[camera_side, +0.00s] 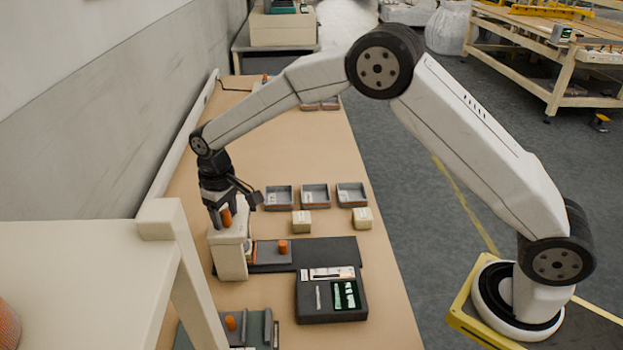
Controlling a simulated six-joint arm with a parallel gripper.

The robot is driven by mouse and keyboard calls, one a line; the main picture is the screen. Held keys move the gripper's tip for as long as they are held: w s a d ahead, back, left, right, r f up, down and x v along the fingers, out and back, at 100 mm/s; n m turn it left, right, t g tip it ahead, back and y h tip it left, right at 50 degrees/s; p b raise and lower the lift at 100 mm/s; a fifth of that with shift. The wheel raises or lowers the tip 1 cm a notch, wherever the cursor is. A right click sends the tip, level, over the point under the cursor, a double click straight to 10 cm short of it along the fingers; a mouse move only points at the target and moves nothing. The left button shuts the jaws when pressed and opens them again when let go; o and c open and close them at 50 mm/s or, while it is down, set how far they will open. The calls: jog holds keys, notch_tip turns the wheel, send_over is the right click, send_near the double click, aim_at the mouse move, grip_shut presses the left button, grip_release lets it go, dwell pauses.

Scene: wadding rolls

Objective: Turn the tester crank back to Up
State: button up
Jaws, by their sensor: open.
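The tester appears to be the cream upright block (230,257) on the bench, beside a dark base plate (325,252). An orange grip (226,217), which looks like the crank's handle, stands at the top of the block. My gripper (230,212) points down over the block, open, with its dark fingers around or just beside the orange grip. I cannot tell whether they touch it. The fingers partly hide the grip, and the crank's arm and any Up mark cannot be made out.
A short orange cylinder (283,246) stands on the plate. A black box with a green-lit screen (345,295) lies in front. Grey trays (315,195) and small cream blocks (301,222) sit behind. A cream frame (165,225) stands at the near left. The bench's far part is largely clear.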

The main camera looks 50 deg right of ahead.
grip_shut()
jog(key=shift+s+d, duration=0.3)
jog(key=shift+d, duration=0.35)
jog(key=shift+s+d, duration=0.25)
jog(key=shift+d, duration=0.35)
jog(key=shift+w+d, duration=0.25)
jog(key=shift+d, duration=1.05)
